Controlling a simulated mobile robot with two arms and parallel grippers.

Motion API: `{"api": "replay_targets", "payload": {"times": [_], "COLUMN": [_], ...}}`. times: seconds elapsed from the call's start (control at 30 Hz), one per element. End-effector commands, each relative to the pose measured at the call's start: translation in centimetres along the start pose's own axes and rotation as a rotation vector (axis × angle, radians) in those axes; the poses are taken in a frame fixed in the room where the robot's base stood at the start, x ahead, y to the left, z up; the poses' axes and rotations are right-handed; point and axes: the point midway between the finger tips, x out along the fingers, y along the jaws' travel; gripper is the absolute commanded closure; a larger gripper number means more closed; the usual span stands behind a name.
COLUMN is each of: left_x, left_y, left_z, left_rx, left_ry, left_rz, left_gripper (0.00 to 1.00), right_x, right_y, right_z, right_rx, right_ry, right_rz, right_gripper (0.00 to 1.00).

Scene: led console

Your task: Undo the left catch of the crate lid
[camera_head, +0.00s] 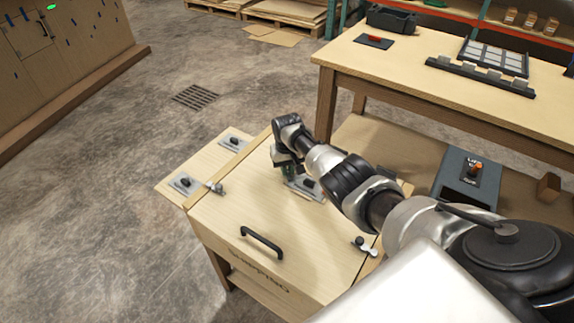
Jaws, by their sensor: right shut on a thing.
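The wooden crate lid (225,222) lies flat with a black bar handle (262,241) near its front edge. The left catch (215,187), small and silver, sits at the lid's left edge; I cannot tell its lever position. Another catch (366,244) sits at the right edge. My right gripper (287,170) is over the back part of the lid, to the right of the left catch and apart from it. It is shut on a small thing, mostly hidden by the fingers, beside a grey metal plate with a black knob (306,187). My left gripper is out of view.
Two grey plates with black knobs (185,183) (235,141) lie on the wooden board left of the lid. A workbench (420,82) stands behind on the right, and a dark box with an orange-topped knob (468,180) stands right of my arm.

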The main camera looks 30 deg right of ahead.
Motion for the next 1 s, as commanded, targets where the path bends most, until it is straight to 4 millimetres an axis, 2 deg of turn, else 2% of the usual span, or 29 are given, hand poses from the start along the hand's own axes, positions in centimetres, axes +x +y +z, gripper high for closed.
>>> {"api": "replay_targets", "payload": {"times": [0.6, 1.0], "left_x": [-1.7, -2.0], "left_y": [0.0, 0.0], "left_z": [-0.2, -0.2], "left_rx": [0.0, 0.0], "left_ry": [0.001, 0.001], "left_rz": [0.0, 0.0], "left_gripper": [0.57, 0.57], "right_x": [-0.2, -0.2], "right_y": [0.1, 0.3], "right_z": [0.0, 0.0], "right_rx": [0.567, 0.798], "right_ry": [0.001, 0.003], "right_rz": [-0.002, -0.002], "right_gripper": [1.0, 1.0]}}
